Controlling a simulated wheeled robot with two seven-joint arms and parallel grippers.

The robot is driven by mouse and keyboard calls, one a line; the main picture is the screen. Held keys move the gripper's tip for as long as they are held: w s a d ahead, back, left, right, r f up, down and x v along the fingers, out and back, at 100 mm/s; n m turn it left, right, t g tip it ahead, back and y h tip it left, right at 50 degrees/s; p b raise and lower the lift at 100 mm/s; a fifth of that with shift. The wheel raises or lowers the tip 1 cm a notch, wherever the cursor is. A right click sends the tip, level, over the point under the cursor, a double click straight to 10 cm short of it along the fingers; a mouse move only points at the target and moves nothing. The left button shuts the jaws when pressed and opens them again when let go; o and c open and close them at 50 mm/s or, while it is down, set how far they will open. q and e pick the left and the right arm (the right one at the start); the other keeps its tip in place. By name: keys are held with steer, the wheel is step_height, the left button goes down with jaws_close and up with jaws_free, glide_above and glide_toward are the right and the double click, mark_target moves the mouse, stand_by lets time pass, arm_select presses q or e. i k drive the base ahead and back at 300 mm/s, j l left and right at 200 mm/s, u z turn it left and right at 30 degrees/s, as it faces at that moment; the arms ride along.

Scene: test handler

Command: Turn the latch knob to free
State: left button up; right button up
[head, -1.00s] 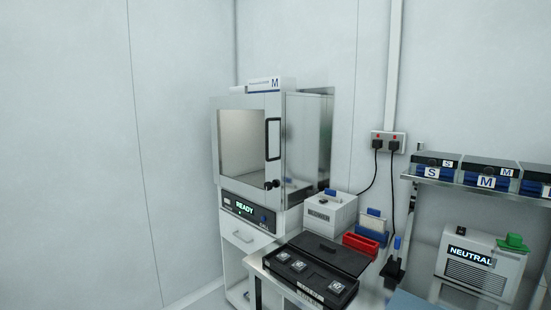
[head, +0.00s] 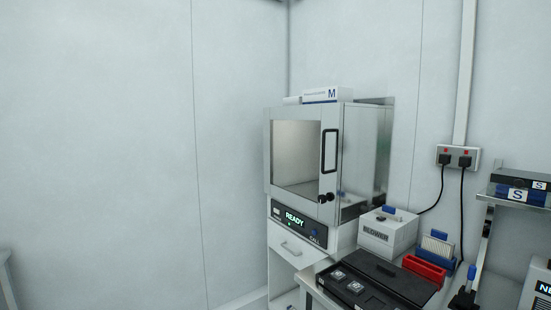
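The latch knob (head: 326,197) is a small black knob low on the right side of the test handler's door, below a black vertical handle (head: 330,150). The handler (head: 296,182) is a grey cabinet with a window, and its door looks shut. The knob's exact angle is too small to tell. Neither of my grippers shows in the head view.
A bench to the right of the handler holds a black tray (head: 384,270) with square parts, a white blower box (head: 388,232) and a red holder (head: 424,268). A shelf (head: 515,201) with dark boxes is at the right. The floor left of the handler looks clear.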

mark_target(322, 199)
steer(key=i+j+z, duration=0.1)
steer(key=z, duration=0.35)
steer(key=i+j+z, duration=0.1)
steer(key=z, duration=0.35)
steer(key=j+z, duration=0.2)
steer(key=z, duration=0.25)
steer(key=i+j+z, duration=0.1)
steer(key=z, duration=0.4)
steer(key=j, duration=0.1)
